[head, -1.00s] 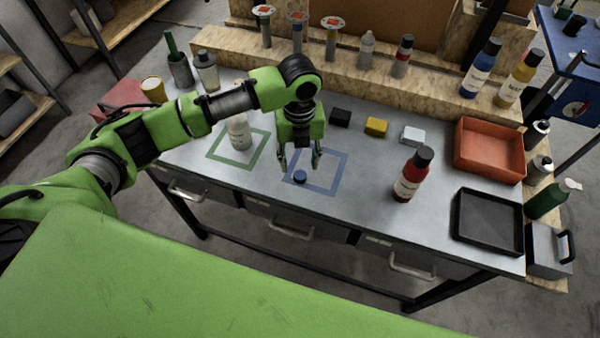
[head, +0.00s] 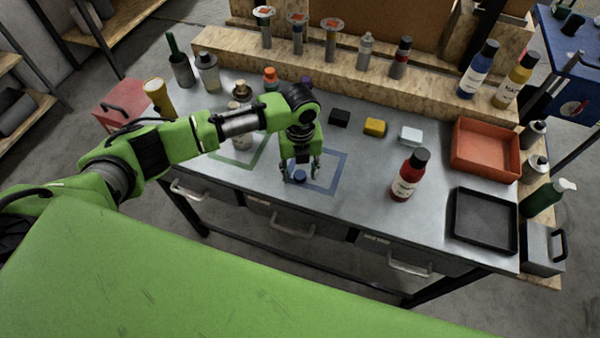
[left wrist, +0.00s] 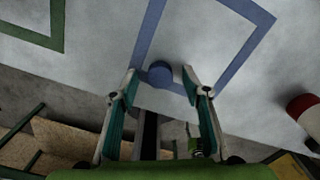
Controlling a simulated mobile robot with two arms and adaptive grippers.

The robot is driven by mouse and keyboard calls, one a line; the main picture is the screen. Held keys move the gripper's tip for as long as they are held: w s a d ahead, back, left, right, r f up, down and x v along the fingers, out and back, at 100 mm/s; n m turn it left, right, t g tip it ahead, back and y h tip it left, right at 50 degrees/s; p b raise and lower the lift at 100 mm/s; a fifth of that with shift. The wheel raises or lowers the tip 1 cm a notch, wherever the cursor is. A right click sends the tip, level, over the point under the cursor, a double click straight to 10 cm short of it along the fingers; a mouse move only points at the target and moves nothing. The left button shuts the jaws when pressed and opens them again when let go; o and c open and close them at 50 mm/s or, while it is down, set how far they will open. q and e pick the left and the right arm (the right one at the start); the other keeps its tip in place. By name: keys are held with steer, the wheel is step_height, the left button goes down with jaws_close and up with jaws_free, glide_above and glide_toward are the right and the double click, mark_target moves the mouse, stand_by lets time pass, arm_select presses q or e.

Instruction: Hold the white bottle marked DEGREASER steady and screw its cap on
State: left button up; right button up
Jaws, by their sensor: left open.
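The blue cap (head: 299,175) lies on the metal bench at the near left part of the blue square outline. It also shows in the left wrist view (left wrist: 160,74). My left gripper (head: 301,178) points down over it, open. In the left wrist view the fingertips (left wrist: 160,82) stand on either side of the cap, with a gap on each side. The white bottle (head: 240,143) stands in the green square outline. My left arm crosses in front and hides much of it, so its label cannot be read. My right gripper is not in view.
A red bottle with a black cap (head: 409,175) stands right of the blue square (head: 337,178). Black, yellow and white blocks (head: 375,127) lie behind. An orange bin (head: 484,150) and black tray (head: 483,221) are at the right. Bottles and tools line the back ledge.

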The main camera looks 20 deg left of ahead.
arm_select(q)
steer(key=c, duration=0.8)
steer(key=shift+r+b, duration=0.4)
steer(key=s+d+r+b, duration=0.1)
steer(key=s+d+r, duration=0.2)
steer(key=r, duration=0.1)
steer(key=s+d+r+b, duration=0.2)
steer(key=s+d+r, duration=0.1)
steer(key=r, duration=0.1)
steer(key=s+d+r+b, duration=0.1)
steer(key=s+d+r, duration=0.3)
steer(key=shift+r+b, duration=0.1)
steer(key=shift+b, duration=0.25)
